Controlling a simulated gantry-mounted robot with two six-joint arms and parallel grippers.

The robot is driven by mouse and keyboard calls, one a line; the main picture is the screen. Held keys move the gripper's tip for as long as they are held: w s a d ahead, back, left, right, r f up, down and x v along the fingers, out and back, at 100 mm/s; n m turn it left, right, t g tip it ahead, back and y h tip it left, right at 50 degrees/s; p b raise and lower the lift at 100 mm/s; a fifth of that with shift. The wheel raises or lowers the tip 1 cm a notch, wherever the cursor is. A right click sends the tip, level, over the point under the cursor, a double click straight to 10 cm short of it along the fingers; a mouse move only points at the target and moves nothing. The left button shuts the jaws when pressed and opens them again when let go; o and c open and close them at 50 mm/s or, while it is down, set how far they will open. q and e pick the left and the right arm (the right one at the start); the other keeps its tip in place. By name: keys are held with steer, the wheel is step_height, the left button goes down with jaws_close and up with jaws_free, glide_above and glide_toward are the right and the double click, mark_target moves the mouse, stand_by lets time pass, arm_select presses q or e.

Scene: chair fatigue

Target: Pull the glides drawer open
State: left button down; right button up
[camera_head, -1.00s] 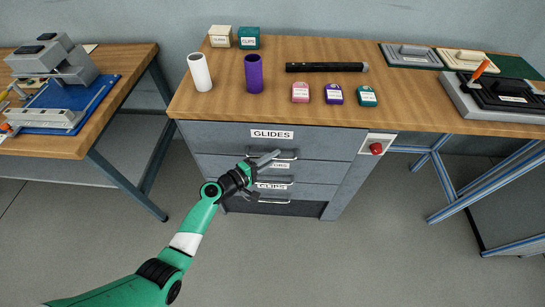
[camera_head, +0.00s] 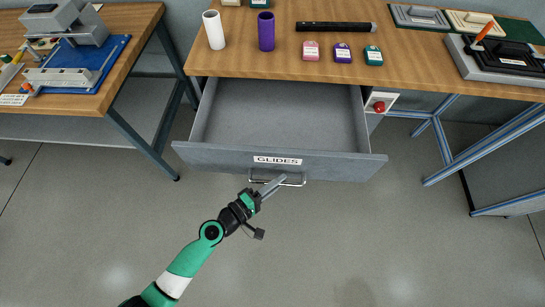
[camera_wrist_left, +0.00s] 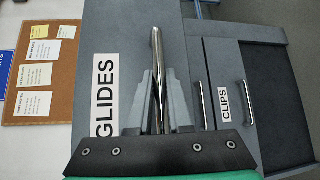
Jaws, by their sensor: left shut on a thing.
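The glides drawer (camera_head: 220,157) is pulled well out from under the wooden workbench, and its inside looks empty. Its front carries a white GLIDES label, which also shows in the left wrist view (camera_wrist_left: 105,94). My left gripper (camera_head: 272,186) is shut on the metal bar handle (camera_head: 292,183) below the label. In the left wrist view the handle (camera_wrist_left: 156,50) runs between the two grey fingers. My right gripper is in neither view.
A red button (camera_head: 379,106) is right of the drawer. The floor in front is clear.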

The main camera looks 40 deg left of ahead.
arm_select(q)
steer(key=s+d, duration=0.2)
steer(key=s, duration=0.1)
steer(key=shift+s, duration=0.15)
steer(key=c, duration=0.8)
jaws_free()
steer(key=shift+c, duration=0.2)
steer(key=b+v, duration=0.2)
steer(key=v, duration=0.9)
steer(key=shift+s, duration=0.35)
